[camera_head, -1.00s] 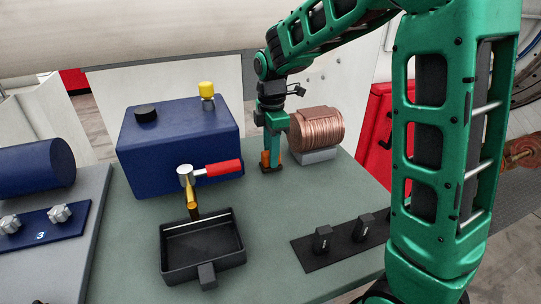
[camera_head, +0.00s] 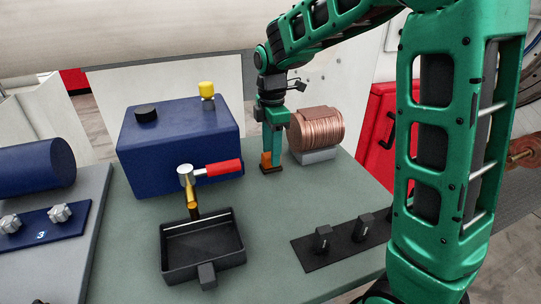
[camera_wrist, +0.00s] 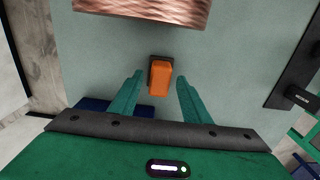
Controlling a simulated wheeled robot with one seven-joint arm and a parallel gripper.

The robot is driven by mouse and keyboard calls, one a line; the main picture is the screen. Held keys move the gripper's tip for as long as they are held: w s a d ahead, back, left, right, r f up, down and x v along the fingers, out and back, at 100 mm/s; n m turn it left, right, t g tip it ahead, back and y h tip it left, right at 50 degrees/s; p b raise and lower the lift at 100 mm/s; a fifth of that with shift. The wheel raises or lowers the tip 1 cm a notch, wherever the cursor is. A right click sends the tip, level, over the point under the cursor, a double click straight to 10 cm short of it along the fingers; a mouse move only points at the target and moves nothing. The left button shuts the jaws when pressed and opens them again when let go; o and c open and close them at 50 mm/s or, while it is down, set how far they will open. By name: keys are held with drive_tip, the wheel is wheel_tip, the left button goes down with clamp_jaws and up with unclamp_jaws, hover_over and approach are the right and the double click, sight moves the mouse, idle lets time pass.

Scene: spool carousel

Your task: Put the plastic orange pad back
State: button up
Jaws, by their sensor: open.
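The orange pad (camera_head: 266,160) is a small upright block in a dark base on the green table top, left of the copper coil. In the wrist view the orange pad (camera_wrist: 160,80) shows whole, with the dark base (camera_wrist: 152,66) around its far end. My gripper (camera_head: 275,158) is over it, pointing down, and a finger partly covers it in the head view. In the wrist view my gripper (camera_wrist: 160,78) is open, one finger on each side of the pad with clear gaps. I cannot tell the exact height of the fingertips.
The copper coil (camera_head: 316,129) sits on a grey block just right of my gripper. A blue box (camera_head: 170,155) stands to the left. The table's middle is clear.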

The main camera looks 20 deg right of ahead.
wheel_tip(320, 180, up, 10)
drive_tip(key=shift+r, duration=0.15)
idle(0.6)
